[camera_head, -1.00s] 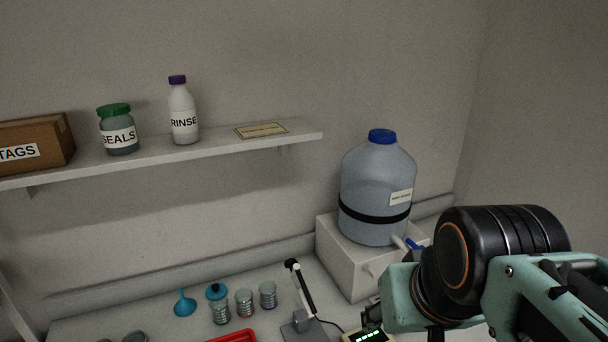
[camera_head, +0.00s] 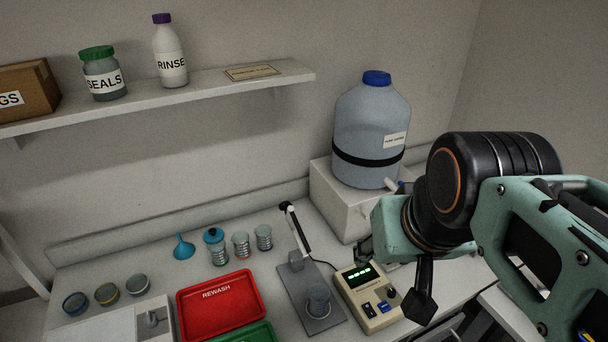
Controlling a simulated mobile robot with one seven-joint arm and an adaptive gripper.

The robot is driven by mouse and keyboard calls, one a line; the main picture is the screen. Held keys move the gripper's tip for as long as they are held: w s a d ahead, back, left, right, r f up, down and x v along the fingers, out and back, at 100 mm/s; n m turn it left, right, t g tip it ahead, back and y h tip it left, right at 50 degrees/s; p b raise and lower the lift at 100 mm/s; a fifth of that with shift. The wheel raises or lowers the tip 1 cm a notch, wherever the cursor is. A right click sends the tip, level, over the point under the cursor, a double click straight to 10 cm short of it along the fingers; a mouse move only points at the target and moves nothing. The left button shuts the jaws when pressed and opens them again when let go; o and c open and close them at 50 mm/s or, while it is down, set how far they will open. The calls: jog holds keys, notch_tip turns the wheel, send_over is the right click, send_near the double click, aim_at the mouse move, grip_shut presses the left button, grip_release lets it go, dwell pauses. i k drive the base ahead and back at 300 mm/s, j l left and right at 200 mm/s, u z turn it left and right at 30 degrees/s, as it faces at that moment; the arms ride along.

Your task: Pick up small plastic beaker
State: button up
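A small clear cup-like beaker (camera_head: 318,301) stands upright on the grey plate (camera_head: 296,312) of a stand, left of the meter. Two more small clear vessels (camera_head: 240,244) and (camera_head: 263,238) stand farther back, beside a ribbed one with a blue top (camera_head: 215,245). I cannot tell from the frame which is the plastic beaker. My teal and black arm fills the right side. Dark parts, perhaps my gripper (camera_head: 396,275), hang at its lower left, above and right of the meter, apart from all these vessels. Whether it is open or shut is unclear.
A meter (camera_head: 368,297) with green digits stands right of the plate. A red REWASH tray (camera_head: 218,304) and a green tray (camera_head: 246,335) lie left. A big blue-capped carboy (camera_head: 371,130) sits on a white block (camera_head: 345,205). Several round tins stand at left, below a shelf (camera_head: 150,99).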

aim_at(318, 294)
jog(key=k+j+z, duration=0.35)
jog(key=j+z, duration=0.15)
jog(key=k+j+z, duration=0.45)
jog(key=l+z, duration=0.1)
jog(key=l, duration=0.45)
jog(key=j, duration=0.45)
jog(key=u, duration=0.05)
